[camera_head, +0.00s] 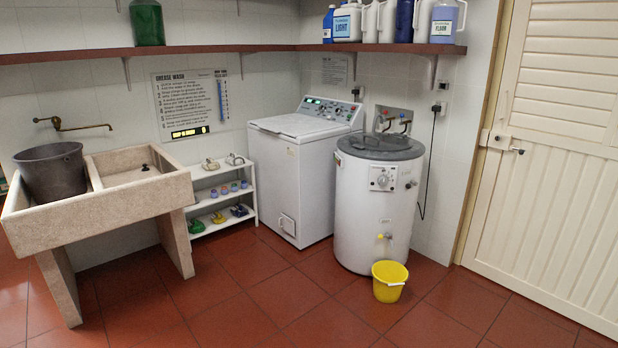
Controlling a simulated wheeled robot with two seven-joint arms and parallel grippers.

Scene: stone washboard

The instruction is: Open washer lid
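The washer (308,180) is a white top-loading machine against the back wall, left of a round white drum-shaped appliance. Its lid (297,126) is flat on top and looks shut, with the control panel (335,108) behind it. The round appliance (372,210) has a dark grey lid (381,146), also closed, and a dial on its front. Neither of my grippers shows in the head view, so their state is hidden.
A stone sink (120,200) with a dark bucket (52,173) stands at left. A small white shelf (222,199) fills the gap beside the washer. A yellow bucket (389,281) sits before the round appliance. The red tiled floor (270,295) in front is clear.

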